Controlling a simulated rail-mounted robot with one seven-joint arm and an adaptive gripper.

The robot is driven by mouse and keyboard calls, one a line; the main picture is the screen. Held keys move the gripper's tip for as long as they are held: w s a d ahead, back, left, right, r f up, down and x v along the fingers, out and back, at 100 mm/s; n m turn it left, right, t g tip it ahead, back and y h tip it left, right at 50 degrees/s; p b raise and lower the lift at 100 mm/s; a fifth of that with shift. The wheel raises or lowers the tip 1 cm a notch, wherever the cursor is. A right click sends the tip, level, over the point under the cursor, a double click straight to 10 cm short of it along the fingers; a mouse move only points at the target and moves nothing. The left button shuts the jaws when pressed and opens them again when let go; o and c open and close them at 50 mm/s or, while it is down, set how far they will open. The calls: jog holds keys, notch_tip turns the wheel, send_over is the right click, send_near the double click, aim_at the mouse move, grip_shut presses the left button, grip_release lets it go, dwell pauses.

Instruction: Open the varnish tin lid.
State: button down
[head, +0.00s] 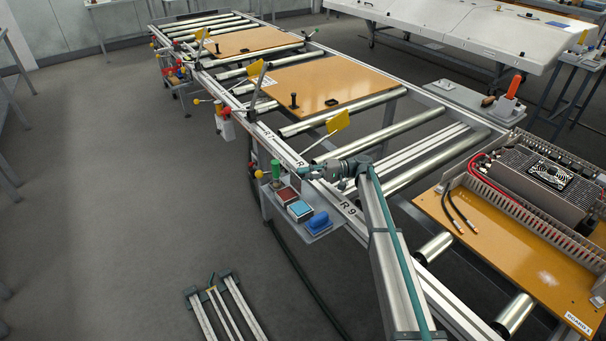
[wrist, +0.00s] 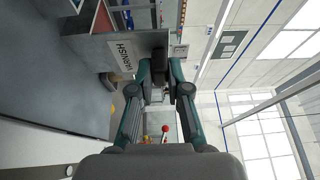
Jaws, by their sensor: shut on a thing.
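The varnish tin (wrist: 138,38) is a grey body with a white VARNISH label, turned sideways in the upper middle of the wrist view. My gripper (wrist: 164,66) is at the tin's top end, its teal and dark fingers close together on a small dark part there. This appears to be the lid, but the fingers cover most of it. I see no clear gap between lid and tin. In the head view my gripper (head: 318,172) is above the rail by the small side shelf; the tin cannot be made out there.
The side shelf holds a green-topped bottle (head: 276,170), a red tray (head: 286,194), a teal tray (head: 300,210) and a blue item (head: 319,222). Yellow flags (head: 338,121) stand along the rail. A wiring board (head: 520,262) lies at right. The floor at left is clear.

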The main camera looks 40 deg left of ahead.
jog(key=c, duration=1.1)
grip_release()
jog(key=v, duration=1.2)
